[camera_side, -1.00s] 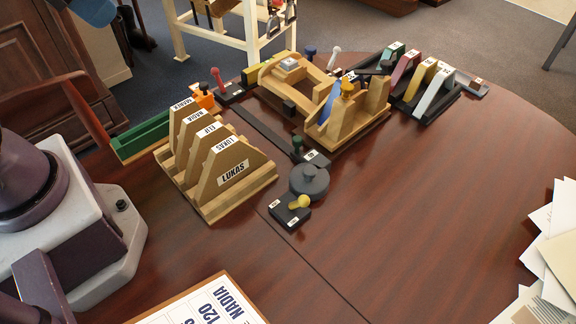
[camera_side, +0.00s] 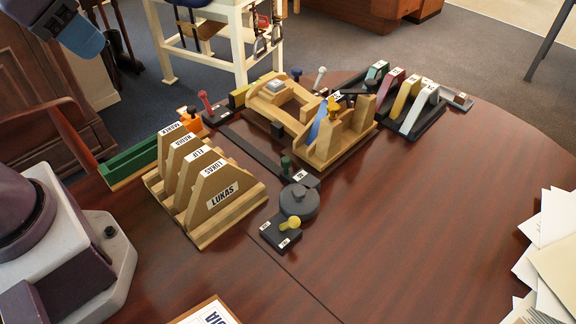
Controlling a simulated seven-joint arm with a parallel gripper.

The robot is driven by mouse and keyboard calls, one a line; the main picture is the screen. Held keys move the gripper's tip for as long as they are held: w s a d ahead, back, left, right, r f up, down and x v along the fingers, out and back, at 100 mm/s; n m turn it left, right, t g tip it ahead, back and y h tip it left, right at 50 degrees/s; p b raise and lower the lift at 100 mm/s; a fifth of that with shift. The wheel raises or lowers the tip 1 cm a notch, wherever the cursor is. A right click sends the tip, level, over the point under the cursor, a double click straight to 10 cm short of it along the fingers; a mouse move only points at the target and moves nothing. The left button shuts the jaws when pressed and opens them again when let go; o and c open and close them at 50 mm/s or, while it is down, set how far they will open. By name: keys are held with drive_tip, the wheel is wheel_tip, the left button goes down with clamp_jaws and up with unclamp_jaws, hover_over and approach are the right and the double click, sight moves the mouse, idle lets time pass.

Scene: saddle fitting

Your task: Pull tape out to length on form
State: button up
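A wooden form (camera_side: 352,140) with upright wooden pieces and a blue part (camera_side: 318,124) stands at the back middle of the table. A long dark flat strip (camera_side: 250,150) lies on the table left of it, running from a block with a red knob (camera_side: 205,101) towards a block with a green knob (camera_side: 286,163). A round dark grey disc (camera_side: 299,202) sits at the strip's near end. I cannot tell which of these is the tape. Part of my arm shows at the top left; my gripper's fingers are not visible.
A wooden rack (camera_side: 235,215) with name labels such as LUKAS stands left of the strip. A yellow-knobbed block (camera_side: 282,233) is in front of the disc. Coloured curved pieces (camera_side: 412,100) stand at the back right. Papers (camera_side: 550,250) lie at the right edge. The table's right middle is clear.

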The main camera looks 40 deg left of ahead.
drive_tip(key=o, duration=0.5)
drive_tip(key=shift+w+d+f+g, duration=0.2)
drive_tip(key=shift+w+f+g, duration=0.15)
drive_tip(key=shift+f, duration=0.15)
drive_tip(key=shift+w+d+f+g, duration=0.2)
drive_tip(key=shift+f+g, duration=0.15)
drive_tip(key=shift+f, duration=0.15)
drive_tip(key=shift+c, duration=0.2)
drive_tip(key=n+g, duration=0.4)
drive_tip(key=n, duration=0.5)
approach(286, 159)
wheel_tip(286, 159, down, 9)
drive_tip(key=shift+w+f, duration=0.1)
drive_tip(key=shift+f, duration=0.1)
clamp_jaws()
